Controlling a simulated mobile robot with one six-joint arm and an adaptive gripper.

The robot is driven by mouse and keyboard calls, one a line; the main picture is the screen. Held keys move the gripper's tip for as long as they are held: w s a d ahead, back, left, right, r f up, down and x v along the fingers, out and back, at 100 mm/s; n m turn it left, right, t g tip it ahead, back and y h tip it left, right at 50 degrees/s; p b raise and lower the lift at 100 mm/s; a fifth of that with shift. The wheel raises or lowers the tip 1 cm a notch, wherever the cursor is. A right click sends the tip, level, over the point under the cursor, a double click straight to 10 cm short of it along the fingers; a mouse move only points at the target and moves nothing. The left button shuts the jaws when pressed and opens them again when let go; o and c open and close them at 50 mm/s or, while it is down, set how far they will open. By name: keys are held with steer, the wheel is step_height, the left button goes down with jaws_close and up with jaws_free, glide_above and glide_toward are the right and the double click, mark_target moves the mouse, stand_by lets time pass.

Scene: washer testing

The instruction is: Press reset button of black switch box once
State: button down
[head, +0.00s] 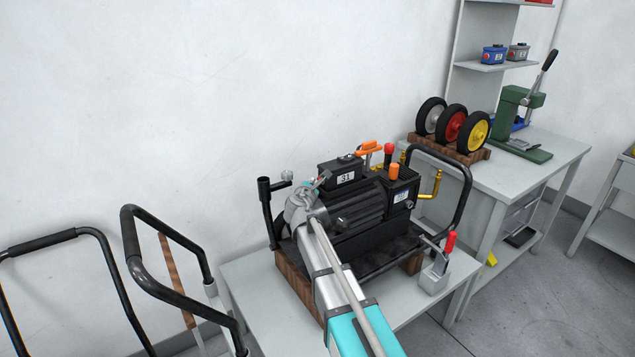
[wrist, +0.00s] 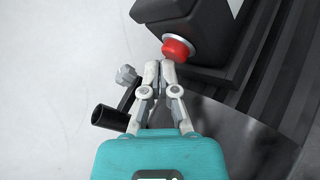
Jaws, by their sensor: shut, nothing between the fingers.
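The black switch box (wrist: 200,18) fills the top of the wrist view, with a red round button (wrist: 177,49) in a pale ring on its near face. In the head view a black box labelled 31 (head: 343,173) sits on top of the black machine; my arm partly covers its front, and the red button is hidden there. My gripper (wrist: 160,64) is shut and empty. Its fingertips are just below and left of the red button, very close to it; I cannot tell whether they touch. In the head view my gripper (head: 319,183) is just in front of the box.
A black handle with a grey knob (wrist: 110,117) is left of my gripper. Orange and red knobs (head: 389,149) stand right of the box.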

steer(key=shift+w+d, duration=0.25)
steer(key=shift+d, duration=0.2)
steer(key=shift+w+d, duration=0.2)
steer(key=shift+d, duration=0.25)
stand_by(1.6)
steer(key=shift+s+a, duration=0.1)
steer(key=shift+a, duration=0.1)
steer(key=shift+s+a, duration=0.4)
steer(key=shift+a, duration=0.4)
stand_by(0.3)
steer(key=shift+s+a, duration=0.45)
steer(key=shift+a, duration=0.45)
steer(key=shift+s+a, duration=0.5)
steer(key=shift+a, duration=0.35)
steer(key=shift+s+a, duration=0.45)
steer(key=shift+a, duration=0.45)
steer(key=shift+w, duration=0.1)
